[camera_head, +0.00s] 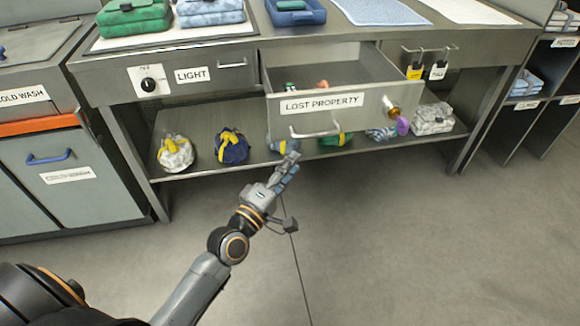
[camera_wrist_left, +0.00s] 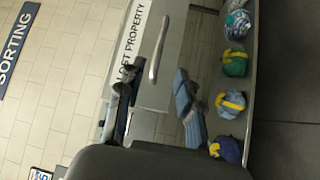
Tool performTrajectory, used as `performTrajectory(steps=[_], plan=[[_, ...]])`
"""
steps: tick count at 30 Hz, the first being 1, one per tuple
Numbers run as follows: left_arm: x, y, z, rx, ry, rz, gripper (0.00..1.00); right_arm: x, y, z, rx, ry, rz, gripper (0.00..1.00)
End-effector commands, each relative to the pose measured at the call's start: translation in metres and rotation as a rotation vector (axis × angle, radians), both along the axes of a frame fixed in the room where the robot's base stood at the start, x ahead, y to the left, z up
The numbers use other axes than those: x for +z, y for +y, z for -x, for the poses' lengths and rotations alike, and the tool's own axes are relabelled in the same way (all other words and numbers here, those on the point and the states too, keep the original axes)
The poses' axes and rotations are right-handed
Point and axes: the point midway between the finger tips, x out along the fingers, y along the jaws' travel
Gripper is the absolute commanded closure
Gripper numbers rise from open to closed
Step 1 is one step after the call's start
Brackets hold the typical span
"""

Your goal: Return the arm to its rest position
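My left arm reaches in from the lower left in the head view. Its gripper (camera_head: 287,168) is in front of and below the handle (camera_head: 314,132) of the open LOST PROPERTY drawer (camera_head: 375,106). In the left wrist view the two fingers of the gripper (camera_wrist_left: 156,98) are spread apart with nothing between them. The drawer handle (camera_wrist_left: 159,50) shows beyond the fingertips, apart from them. My right arm and gripper are not in view.
The drawer sticks out of the metal bench and holds small items (camera_head: 322,85). Below, a shelf (camera_head: 205,160) carries several bundled bags, including a dark blue one (camera_head: 232,147). The floor (camera_head: 400,240) in front is clear.

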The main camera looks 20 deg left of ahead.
Motion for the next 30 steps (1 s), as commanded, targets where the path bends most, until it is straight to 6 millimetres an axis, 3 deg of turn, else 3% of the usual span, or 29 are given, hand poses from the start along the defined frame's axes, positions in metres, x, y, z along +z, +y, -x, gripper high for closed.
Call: performTrajectory(steps=[12, 16, 20, 24, 30], plan=[[-0.001, -0.001, 0.000, -0.001, 0.003, -0.003, 0.64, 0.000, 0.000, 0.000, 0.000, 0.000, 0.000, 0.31], [-0.014, -0.012, 0.007, -0.035, 0.046, -0.092, 0.64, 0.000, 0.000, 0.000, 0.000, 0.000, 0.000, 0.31], [-0.053, -0.037, 0.031, -0.132, 0.166, -0.344, 0.64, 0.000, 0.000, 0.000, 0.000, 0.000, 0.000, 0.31], [-0.112, -0.054, 0.078, -0.285, 0.345, -0.714, 0.64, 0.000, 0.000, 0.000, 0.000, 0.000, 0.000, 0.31], [-0.174, -0.043, 0.152, -0.502, 0.582, -1.129, 0.64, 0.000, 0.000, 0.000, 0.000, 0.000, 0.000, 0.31]])
